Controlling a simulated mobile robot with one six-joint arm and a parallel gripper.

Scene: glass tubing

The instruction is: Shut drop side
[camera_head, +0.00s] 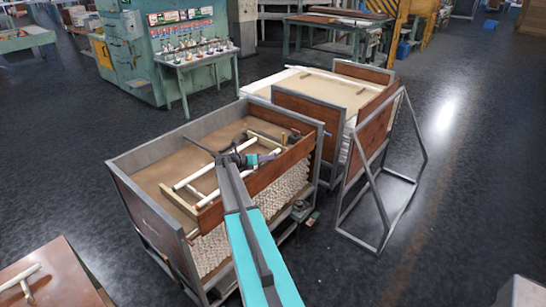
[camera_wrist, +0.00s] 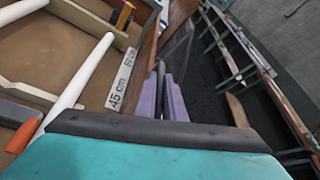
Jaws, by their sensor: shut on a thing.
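The drop side (camera_head: 285,167) is the brown wooden panel on the near right side of the grey-framed cart (camera_head: 150,148). It stands upright, with stacked white tube ends showing below it. In the wrist view its brown edge (camera_wrist: 149,45) runs down to my fingers. My gripper (camera_head: 267,157) is at the panel's top edge, about midway along. In the wrist view the purple fingers of my gripper (camera_wrist: 163,98) are closed on that edge. My arm hides part of the panel, and the latches cannot be made out.
White tubes (camera_head: 187,180) and wooden strips lie inside the cart by the panel. A label reading 45 cm (camera_wrist: 121,80) lies close to my fingers. A second cart (camera_head: 325,92) and a grey metal frame (camera_head: 394,224) stand to the right.

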